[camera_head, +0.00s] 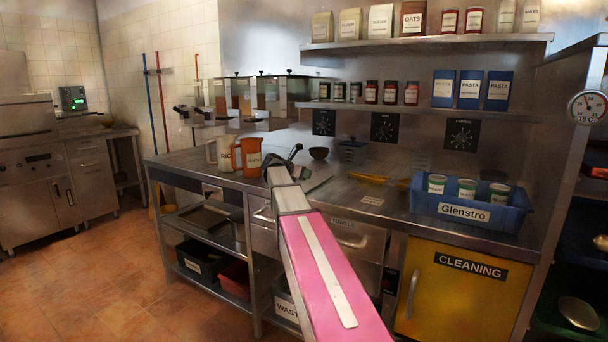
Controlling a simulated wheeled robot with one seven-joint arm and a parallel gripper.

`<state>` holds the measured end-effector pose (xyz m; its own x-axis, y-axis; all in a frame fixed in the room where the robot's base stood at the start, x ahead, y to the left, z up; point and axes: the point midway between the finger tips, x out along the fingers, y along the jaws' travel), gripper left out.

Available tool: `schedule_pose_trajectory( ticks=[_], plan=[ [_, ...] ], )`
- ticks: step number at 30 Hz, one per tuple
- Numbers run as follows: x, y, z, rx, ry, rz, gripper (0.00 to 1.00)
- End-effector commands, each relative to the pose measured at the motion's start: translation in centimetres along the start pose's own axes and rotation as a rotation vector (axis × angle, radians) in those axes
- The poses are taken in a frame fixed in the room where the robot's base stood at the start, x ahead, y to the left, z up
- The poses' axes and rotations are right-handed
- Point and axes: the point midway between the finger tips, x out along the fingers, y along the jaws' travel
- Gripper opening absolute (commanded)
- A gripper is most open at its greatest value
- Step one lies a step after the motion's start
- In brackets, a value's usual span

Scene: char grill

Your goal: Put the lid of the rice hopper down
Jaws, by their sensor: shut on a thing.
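Clear hoppers (272,97) stand in a row on the back wall at the left end of the counter. Their tops carry dark lids with small knobs; I cannot read which hopper is the rice one, nor tell its lid's position. My gripper (283,162) is low over the counter, below and in front of the hoppers. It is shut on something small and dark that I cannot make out. An orange jug (249,158) stands just left of the gripper, with a pale labelled jug (224,152) beyond it.
A steel counter (330,200) runs along the wall. A blue crate (470,212) with several cans is at the right. Shelves (430,42) with jars and packets hang above.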

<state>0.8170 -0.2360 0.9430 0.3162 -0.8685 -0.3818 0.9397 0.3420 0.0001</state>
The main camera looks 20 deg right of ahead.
Motion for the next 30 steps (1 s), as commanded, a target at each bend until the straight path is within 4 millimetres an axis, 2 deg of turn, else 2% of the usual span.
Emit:
schedule_pose_trajectory(
  ticks=[1, 3, 14, 17, 30],
  plan=[
    [0.0, 0.0, -0.1, 0.0, 0.0, 0.0, 0.36],
    [0.0, 0.0, -0.1, 0.0, 0.0, 0.0, 0.55],
    [-0.3, 0.0, 0.1, 0.0, 0.0, 0.001, 0.55],
    [-1.4, 0.0, 0.1, 0.0, 0.0, 0.002, 0.55],
    [-9.6, -0.1, 0.1, 0.001, 0.0, 0.002, 0.55]
  ],
)
